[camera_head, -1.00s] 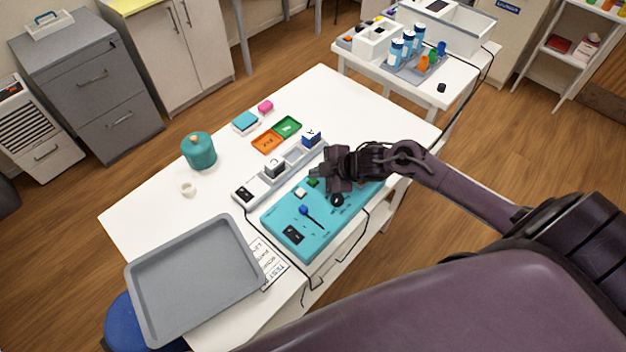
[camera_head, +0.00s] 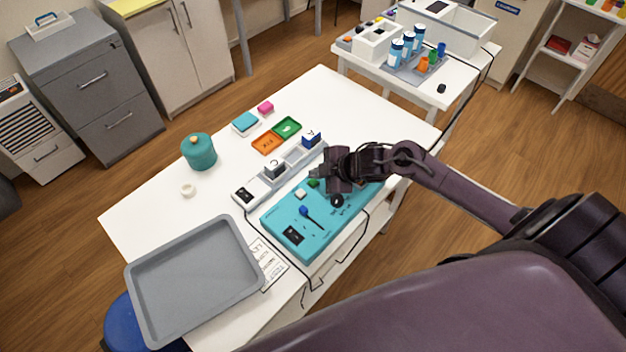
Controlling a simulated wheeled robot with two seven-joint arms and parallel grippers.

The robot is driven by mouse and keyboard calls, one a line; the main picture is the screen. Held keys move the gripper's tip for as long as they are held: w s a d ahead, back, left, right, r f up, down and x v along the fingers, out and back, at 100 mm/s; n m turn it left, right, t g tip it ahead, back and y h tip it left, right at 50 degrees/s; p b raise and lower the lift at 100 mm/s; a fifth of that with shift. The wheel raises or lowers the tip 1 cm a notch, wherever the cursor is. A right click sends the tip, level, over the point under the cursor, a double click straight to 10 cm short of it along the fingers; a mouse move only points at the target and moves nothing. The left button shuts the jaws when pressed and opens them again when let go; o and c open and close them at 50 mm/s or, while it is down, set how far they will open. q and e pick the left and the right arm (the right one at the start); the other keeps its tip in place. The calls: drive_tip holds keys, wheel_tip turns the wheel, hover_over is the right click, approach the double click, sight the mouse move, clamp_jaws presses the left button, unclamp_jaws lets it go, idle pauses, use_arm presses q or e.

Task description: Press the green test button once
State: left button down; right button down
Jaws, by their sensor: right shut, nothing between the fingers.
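The teal test panel (camera_head: 275,218) lies on the white table. Its small green button (camera_head: 313,183) shows near the panel's far edge, beside a white button (camera_head: 300,194). My right gripper (camera_head: 318,172) is shut and empty, with its fingertips just above and beyond the green button in the picture. I cannot tell whether it touches the button. The gripper and forearm hide the panel's right part. A black knob (camera_head: 337,201) and a blue-topped lever (camera_head: 304,211) show on the panel. My left gripper is not in view.
A grey strip with blocks (camera_head: 246,194) lies just behind the panel. Orange (camera_head: 266,142) and green (camera_head: 287,127) trays, a teal pot (camera_head: 199,152) and a large grey tray (camera_head: 195,275) share the table (camera_head: 340,95). Black cables run along the front edge.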

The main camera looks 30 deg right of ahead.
sight(317, 183)
drive_tip(key=shift+f, duration=0.1)
idle(0.6)
drive_tip(key=shift+f, duration=0.35)
drive_tip(key=shift+f+b, duration=0.5)
idle(0.5)
drive_tip(key=shift+r, duration=0.1)
drive_tip(key=shift+r+p, duration=0.8)
drive_tip(key=shift+p, duration=0.1)
drive_tip(key=shift+r, duration=0.15)
wheel_tip(317, 183, up, 5)
drive_tip(key=p, duration=0.4)
drive_tip(key=shift+p, duration=0.4)
